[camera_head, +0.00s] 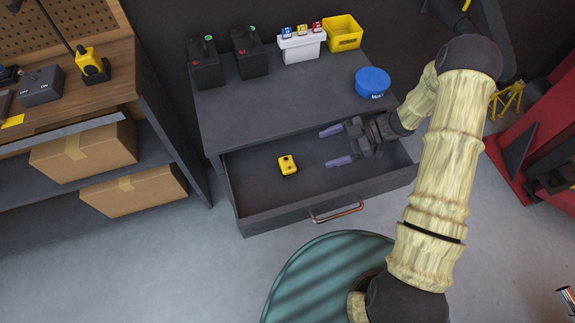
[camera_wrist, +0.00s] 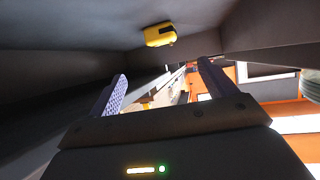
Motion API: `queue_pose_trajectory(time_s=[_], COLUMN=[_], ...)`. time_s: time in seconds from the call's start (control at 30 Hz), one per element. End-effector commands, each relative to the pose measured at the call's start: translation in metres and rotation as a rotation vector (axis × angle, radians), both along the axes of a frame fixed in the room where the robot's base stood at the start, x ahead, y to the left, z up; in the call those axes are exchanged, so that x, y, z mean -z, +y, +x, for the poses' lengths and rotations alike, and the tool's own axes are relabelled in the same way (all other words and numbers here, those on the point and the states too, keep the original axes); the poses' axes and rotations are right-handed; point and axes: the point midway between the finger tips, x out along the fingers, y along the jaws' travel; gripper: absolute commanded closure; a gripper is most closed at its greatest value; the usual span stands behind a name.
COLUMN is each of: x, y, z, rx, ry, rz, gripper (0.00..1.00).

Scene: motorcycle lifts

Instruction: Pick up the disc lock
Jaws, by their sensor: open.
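The disc lock (camera_head: 287,165) is a small yellow block with dark spots. It lies on the floor of the open drawer (camera_head: 245,206), left of the drawer's middle. In the wrist view the yellow lock (camera_wrist: 158,35) shows above and between the fingers, apart from them. My gripper (camera_head: 328,146) is open and empty, with its two purple-grey fingers pointing left toward the lock. It is over the right part of the drawer, to the right of the lock and not touching it. Its fingers also show in the wrist view (camera_wrist: 161,84).
The dark cabinet top (camera_head: 270,105) above the drawer holds two black batteries (camera_head: 206,65), a white box (camera_head: 301,46), a yellow bin (camera_head: 343,33) and a blue round tub (camera_head: 372,82). The drawer's copper handle (camera_head: 338,215) faces front. A workbench (camera_head: 75,90) stands left.

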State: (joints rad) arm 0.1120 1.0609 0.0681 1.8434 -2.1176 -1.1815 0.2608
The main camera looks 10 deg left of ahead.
Motion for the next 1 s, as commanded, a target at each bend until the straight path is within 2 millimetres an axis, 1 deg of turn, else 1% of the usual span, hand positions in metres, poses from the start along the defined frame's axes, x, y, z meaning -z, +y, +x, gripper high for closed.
queue_pose_trajectory(time_s=[0.03, 0.2, 0.33, 0.47, 0.8, 0.87, 1.0], x=[0.005, 0.018, 0.026, 0.030, 0.031, 0.033, 0.041], y=[0.008, 0.033, 0.050, 0.057, 0.059, 0.063, 0.079], z=[-0.004, -0.013, -0.019, -0.021, -0.022, -0.025, -0.033], rx=[-0.002, -0.003, -0.001, 0.001, 0.000, -0.001, -0.001], ry=[0.004, 0.002, 0.002, 0.000, 0.000, 0.001, 0.004], rz=[0.001, 0.001, 0.000, 0.000, 0.000, 0.001, 0.002], gripper=[0.17, 0.17, 0.17, 0.17, 0.17, 0.17, 0.17])
